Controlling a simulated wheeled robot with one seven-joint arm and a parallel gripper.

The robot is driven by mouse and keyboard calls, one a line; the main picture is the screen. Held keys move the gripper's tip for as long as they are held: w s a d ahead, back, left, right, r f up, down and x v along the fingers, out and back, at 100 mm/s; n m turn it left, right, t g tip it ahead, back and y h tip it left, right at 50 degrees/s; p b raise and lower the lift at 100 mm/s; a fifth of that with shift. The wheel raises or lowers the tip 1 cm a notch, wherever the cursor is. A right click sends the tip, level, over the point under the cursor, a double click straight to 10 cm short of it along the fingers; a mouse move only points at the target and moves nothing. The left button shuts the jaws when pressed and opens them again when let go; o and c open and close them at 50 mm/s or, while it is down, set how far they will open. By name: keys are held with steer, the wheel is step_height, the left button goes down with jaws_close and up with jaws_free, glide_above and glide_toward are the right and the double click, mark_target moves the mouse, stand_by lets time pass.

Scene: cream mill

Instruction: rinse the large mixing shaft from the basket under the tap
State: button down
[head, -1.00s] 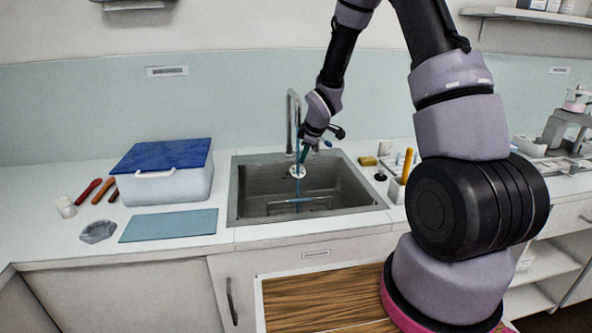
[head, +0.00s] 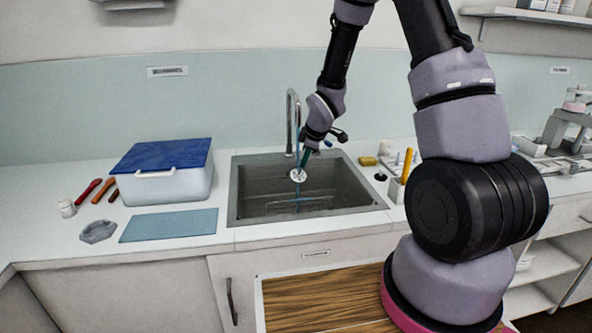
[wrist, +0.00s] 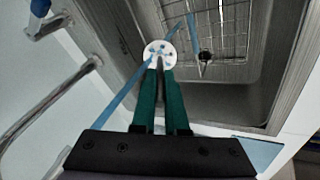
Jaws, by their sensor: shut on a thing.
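My gripper (head: 304,157) is over the sink and shut on the mixing shaft, seen mainly as its white holed disc (head: 298,175). In the wrist view the disc (wrist: 160,53) shows just beyond the green fingers (wrist: 163,95); the rest of the shaft is hidden between them. The tap (head: 292,115) stands at the sink's back edge. A thin blue water stream (head: 297,204) runs down into the sink (head: 235,205). In the wrist view the stream (wrist: 122,99) meets the disc's edge. A wire basket (wrist: 225,25) lies in the sink.
A blue-lidded box (head: 165,190), a blue mat (head: 170,225) and several coloured tools stand left of the sink. A sponge (head: 367,161) and a small holder with a yellow-handled tool (head: 407,165) are to the right. The sink walls surround the shaft.

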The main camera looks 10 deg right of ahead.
steer(key=s, duration=0.2)
steer(key=s+d, duration=0.1)
steer(key=s, duration=0.2)
steer(key=shift+d, duration=0.2)
steer(key=shift+r, duration=0.1)
stand_by(1.2)
steer(key=s+d+r, duration=0.1)
steer(key=s+r, duration=0.3)
steer(key=shift+s+d, duration=0.2)
steer(key=shift+s, duration=0.15)
steer(key=shift+f, duration=0.2)
stand_by(0.4)
